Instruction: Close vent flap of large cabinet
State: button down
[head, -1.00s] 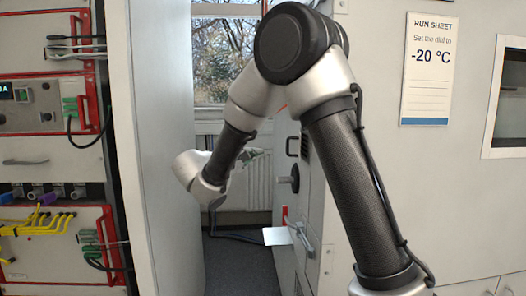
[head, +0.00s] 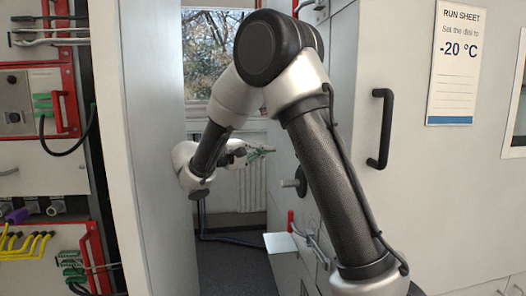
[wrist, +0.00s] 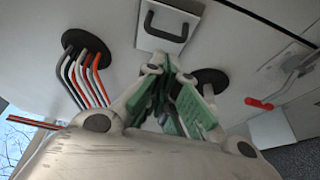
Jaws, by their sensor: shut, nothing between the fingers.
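The large cabinet (head: 400,215) fills the right side of the head view. Its side wall faces the narrow gap where my arm reaches. In the wrist view, a small pale panel with a black handle (wrist: 168,25) is on the cabinet wall, just beyond my fingertips; it looks like the vent flap, but I cannot tell how far open it stands. My gripper (wrist: 172,78) has green finger pads and is shut and empty, apart from the panel. In the head view, my gripper (head: 262,150) points right toward the cabinet's side; the panel is hidden behind my arm.
A round black port with grey and red cables (wrist: 85,62) and another black disc (wrist: 210,80) flank the panel. A red-tipped lever (wrist: 262,103) is to the right. A white plate (head: 281,243) juts out low into the gap. A pale wall (head: 150,140) bounds the gap's left.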

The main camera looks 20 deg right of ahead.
jog(key=d, duration=0.7)
jog(key=shift+w, duration=0.3)
jog(key=s+t, duration=0.1)
jog(key=s+d+n+t, duration=0.1)
jog(key=s, duration=0.1)
jog(key=shift+d+n, duration=0.15)
jog(key=shift+n, duration=0.15)
